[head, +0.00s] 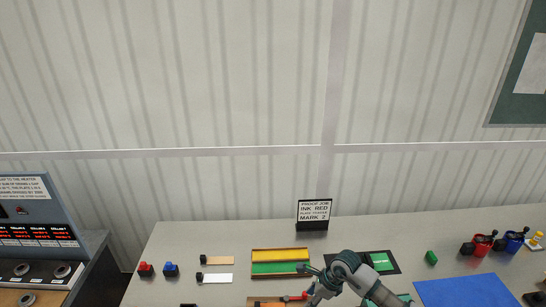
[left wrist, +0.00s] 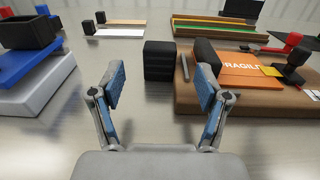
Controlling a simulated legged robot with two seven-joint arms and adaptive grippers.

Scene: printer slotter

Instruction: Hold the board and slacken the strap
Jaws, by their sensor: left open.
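A brown board (left wrist: 255,100) lies on the table at the right of the left wrist view, carrying an orange plate (left wrist: 238,62) lettered like "FRAGIL". Its edge shows low in the head view (head: 262,303). A black block (left wrist: 159,60) stands beside the board's left end. My left gripper (left wrist: 160,88) is open and empty before the block, its right finger overlapping the board's near left corner in view. I cannot pick out the strap for certain. My right gripper (head: 311,287) is beside a red piece (head: 297,297) at the board; its fingers are too small to read.
A tray with yellow and green strips (head: 280,268) lies behind the board, with a small black sign (head: 312,214) farther back. Red (head: 145,269) and blue (head: 170,269) stamps stand at left. A blue mat (head: 468,290) lies at right.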

